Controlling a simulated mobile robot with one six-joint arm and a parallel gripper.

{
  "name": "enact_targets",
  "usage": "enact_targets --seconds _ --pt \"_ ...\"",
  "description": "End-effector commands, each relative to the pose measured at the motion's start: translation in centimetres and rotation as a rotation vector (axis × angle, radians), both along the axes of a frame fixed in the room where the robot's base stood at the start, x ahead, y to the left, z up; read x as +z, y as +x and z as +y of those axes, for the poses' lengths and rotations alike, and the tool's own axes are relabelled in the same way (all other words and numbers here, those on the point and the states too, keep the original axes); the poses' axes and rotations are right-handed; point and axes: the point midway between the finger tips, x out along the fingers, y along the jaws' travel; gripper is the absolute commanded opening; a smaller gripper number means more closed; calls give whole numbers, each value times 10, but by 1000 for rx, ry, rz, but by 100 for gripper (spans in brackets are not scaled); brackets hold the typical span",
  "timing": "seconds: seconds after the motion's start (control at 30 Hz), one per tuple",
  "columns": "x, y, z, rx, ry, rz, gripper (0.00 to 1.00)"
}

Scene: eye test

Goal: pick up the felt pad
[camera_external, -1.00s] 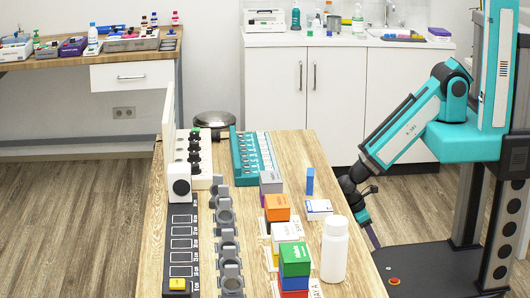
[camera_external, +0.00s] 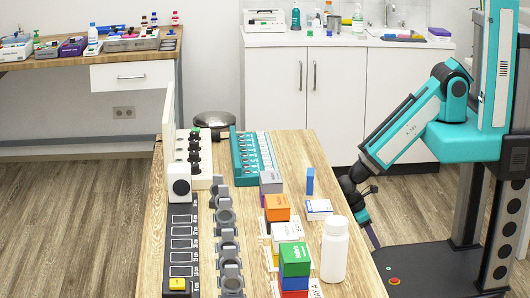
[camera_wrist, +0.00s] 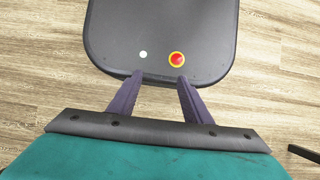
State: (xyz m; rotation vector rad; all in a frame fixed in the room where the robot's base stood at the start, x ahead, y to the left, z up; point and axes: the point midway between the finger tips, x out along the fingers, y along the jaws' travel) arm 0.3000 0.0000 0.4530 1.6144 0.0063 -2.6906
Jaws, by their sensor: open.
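I cannot make out a felt pad for certain in either view. My gripper (camera_external: 373,240) hangs to the right of the wooden table, beyond its right edge and above my dark base. In the wrist view my gripper (camera_wrist: 157,80) shows two purple fingers spread apart, with nothing between them. Under the fingers are only my base, with a red button, and the floor.
The wooden table (camera_external: 222,155) holds a black slotted strip (camera_external: 180,247), grey round holders (camera_external: 228,245), a teal rack (camera_external: 237,160), stacked coloured boxes (camera_external: 295,258), a blue block (camera_external: 310,181) and a white bottle (camera_external: 334,250). White cabinets (camera_external: 335,100) stand behind.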

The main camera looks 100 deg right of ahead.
Motion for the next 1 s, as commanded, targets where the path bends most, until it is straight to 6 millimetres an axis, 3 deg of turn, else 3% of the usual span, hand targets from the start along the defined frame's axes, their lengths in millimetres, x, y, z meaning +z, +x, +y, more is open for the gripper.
enact_targets --seconds 0.43,0.5,0.77,1.0 --pt "0 0 0 0 0 0 45" --pt "0 0 0 0 0 0 39" --pt "0 0 0 0 -1 0 39" --pt "1 9 4 30 -33 -21 39"
